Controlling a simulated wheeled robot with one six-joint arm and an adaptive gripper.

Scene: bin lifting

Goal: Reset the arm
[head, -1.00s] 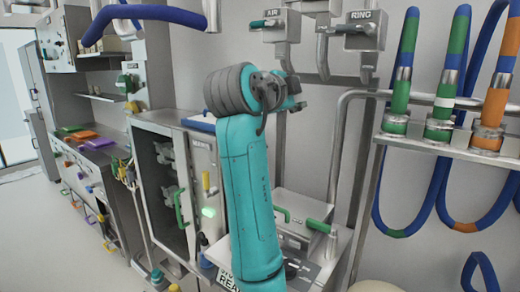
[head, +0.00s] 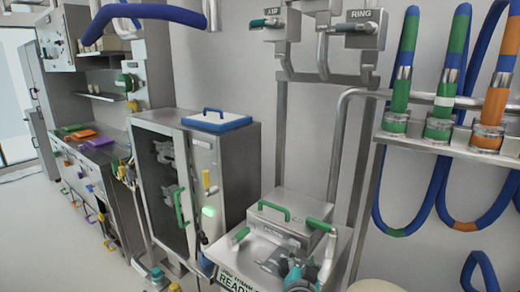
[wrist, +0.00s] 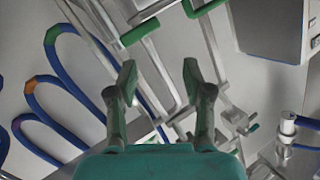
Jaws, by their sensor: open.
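My gripper (wrist: 158,80) shows in the wrist view with its two fingers spread apart and nothing between them. Metal frames and blue hoses lie beyond the fingers. In the head view only a small teal and grey part of my arm (head: 294,270) shows low in the picture, in front of the metal box. I cannot make out the fingertips there. The metal box (head: 290,228) with green handles sits on a metal stand, apart from anything held.
A steel cabinet (head: 228,160) stands at the centre left, with a blue-rimmed white lid (head: 217,121) on top. Blue hoses with green and orange bands (head: 447,75) hang at the right. A counter with coloured trays (head: 85,135) is at the left. Floor shows at lower left.

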